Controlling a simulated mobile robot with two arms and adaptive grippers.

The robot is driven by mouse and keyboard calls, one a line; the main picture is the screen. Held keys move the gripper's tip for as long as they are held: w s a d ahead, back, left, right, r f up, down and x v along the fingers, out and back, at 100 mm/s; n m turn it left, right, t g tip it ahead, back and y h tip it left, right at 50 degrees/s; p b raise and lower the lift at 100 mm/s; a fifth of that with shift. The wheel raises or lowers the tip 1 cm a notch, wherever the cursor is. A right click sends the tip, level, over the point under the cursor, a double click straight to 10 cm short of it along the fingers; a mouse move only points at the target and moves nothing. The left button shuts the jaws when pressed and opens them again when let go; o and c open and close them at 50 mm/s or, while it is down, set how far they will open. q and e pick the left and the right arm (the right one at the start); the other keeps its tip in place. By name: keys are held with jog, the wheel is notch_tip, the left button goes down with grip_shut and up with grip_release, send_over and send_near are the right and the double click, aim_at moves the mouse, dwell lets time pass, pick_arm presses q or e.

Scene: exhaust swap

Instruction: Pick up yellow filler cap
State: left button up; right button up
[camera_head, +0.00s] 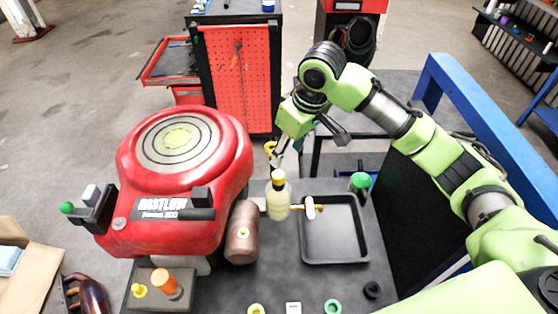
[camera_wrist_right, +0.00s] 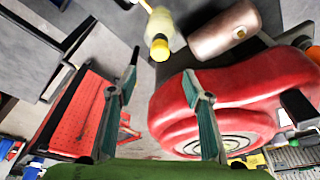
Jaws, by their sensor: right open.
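A pale yellow bottle (camera_head: 278,201) with a yellow cap (camera_head: 278,177) stands on the dark table, left of the black tray. The cap also shows in the right wrist view (camera_wrist_right: 159,49), ahead of the fingers. A small yellow piece with a stem (camera_head: 139,290) sits at the lower left, and a yellow ring (camera_head: 256,309) lies at the front edge; I cannot tell which yellow part is the filler cap. My right gripper (camera_head: 284,152) is open and empty above and behind the bottle, its fingers (camera_wrist_right: 161,62) spread. My left gripper is not in view.
A red machine (camera_head: 230,160) fills the left of the table. A brown cylinder (camera_head: 241,233) lies beside the bottle. A red tool cabinet (camera_head: 232,70) stands beyond.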

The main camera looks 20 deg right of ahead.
jog(key=p, duration=0.1)
send_over(279, 174)
jog(key=s, duration=0.3)
notch_tip(279, 174, down, 5)
jog(key=shift+w+d+f, duration=0.1)
jog(key=shift+w+f, duration=0.7)
jog(key=shift+f, duration=0.2)
jog(key=shift+p+x, duration=0.8)
jog(key=shift+x, duration=1.5)
jog(key=shift+w+d+f, duration=0.15)
jog(key=shift+w+f, duration=0.1)
jog(key=shift+w, duration=0.05)
jog(key=shift+f, duration=0.1)
jog(key=c, duration=1.1)
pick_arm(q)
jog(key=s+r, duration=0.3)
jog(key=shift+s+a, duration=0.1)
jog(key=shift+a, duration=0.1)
